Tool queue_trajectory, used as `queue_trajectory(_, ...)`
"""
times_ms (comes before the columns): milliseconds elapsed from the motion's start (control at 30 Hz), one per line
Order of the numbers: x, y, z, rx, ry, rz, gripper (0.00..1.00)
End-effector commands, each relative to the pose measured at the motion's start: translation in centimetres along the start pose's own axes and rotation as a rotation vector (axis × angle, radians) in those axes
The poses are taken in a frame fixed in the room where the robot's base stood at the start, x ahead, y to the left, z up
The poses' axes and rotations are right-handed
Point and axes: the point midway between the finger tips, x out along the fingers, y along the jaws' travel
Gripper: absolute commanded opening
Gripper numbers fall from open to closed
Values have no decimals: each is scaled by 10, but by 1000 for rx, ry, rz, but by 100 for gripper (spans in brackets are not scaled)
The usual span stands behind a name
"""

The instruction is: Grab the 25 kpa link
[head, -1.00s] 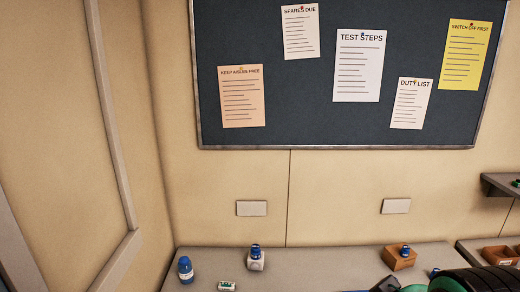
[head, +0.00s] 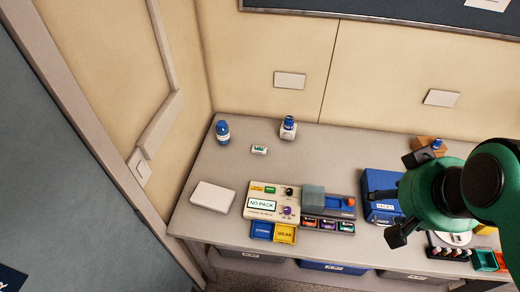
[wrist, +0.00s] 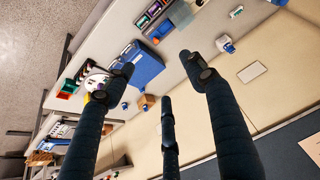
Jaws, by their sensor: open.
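No label reading 25 kPa can be read, so I cannot tell which piece is that link. Small coloured pieces sit in a dark rack (head: 328,225) at the front right of a bench tester (head: 262,205) whose display reads NO PACK. The rack also shows at the top of the wrist view (wrist: 150,15). My gripper (head: 393,200) is open and empty, above the bench at the right. In the wrist view its dark fingers (wrist: 160,75) are spread over the bench, near a blue box (wrist: 143,68). The blue box also shows in the head view (head: 381,186).
A white pad (head: 212,196) lies left of the tester. A blue bottle (head: 223,132), a blue-topped white container (head: 288,128) and a small white-green item (head: 259,150) stand behind. A brown block (head: 428,146) and teal tray (head: 484,259) are at right. Bare bench lies behind the tester.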

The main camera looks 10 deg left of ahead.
Motion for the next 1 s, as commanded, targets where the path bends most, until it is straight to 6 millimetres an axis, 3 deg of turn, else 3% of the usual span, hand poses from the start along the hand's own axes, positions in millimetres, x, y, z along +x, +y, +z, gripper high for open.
queue_trajectory(667, 0, 0, -1, 2, 0, 0, 61)
queue_trajectory(867, -1, -3, -13, 29, -10, -4, 61)
queue_trajectory(1000, 0, -7, -32, 79, -27, -9, 61)
